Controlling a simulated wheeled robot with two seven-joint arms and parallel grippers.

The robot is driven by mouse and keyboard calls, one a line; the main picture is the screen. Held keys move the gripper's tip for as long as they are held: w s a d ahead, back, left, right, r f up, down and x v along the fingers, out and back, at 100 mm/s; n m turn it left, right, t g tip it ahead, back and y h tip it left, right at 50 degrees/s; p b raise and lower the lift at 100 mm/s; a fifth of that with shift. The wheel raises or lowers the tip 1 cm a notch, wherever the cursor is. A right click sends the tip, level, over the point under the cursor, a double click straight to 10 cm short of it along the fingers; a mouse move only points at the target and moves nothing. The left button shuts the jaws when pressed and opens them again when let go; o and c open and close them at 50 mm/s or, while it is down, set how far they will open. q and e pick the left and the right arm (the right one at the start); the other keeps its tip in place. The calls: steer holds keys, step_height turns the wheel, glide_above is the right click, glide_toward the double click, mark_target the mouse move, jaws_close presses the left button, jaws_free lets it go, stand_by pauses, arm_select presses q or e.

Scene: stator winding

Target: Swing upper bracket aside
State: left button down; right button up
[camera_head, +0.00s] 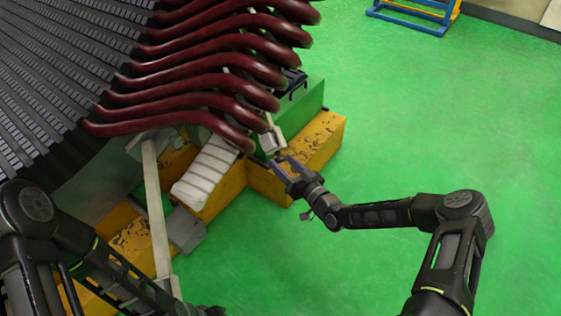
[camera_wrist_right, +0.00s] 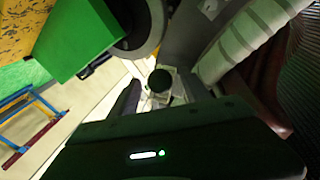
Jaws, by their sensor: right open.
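A small pale bracket-like piece (camera_head: 271,139) sits at the ends of the dark red coils, beside the green block. I take it for the upper bracket, but its outline is partly hidden. My right gripper (camera_head: 280,164) is open just below it, with its fingers pointing up and left. In the right wrist view, a dark round knob (camera_wrist_right: 160,80) on a pale metal part shows between the spread fingers (camera_wrist_right: 160,95); I cannot tell whether they touch it. My left gripper (camera_head: 208,311) is at the bottom edge, mostly cut off, so its jaws are unclear.
Dark red coils (camera_head: 215,75) overhang from the grey stator (camera_head: 50,60). Yellow blocks (camera_head: 318,140) and a green block (camera_head: 300,105) stand below them. A long pale bar (camera_head: 157,215) slopes down near my left arm. Green floor (camera_head: 430,120) at right is free.

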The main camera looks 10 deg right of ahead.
steer(key=shift+x, duration=1.1)
steer(key=shift+c, duration=0.2)
steer(key=c, duration=0.6)
steer(key=shift+d, duration=0.15)
jaws_close()
steer(key=shift+d, duration=0.1)
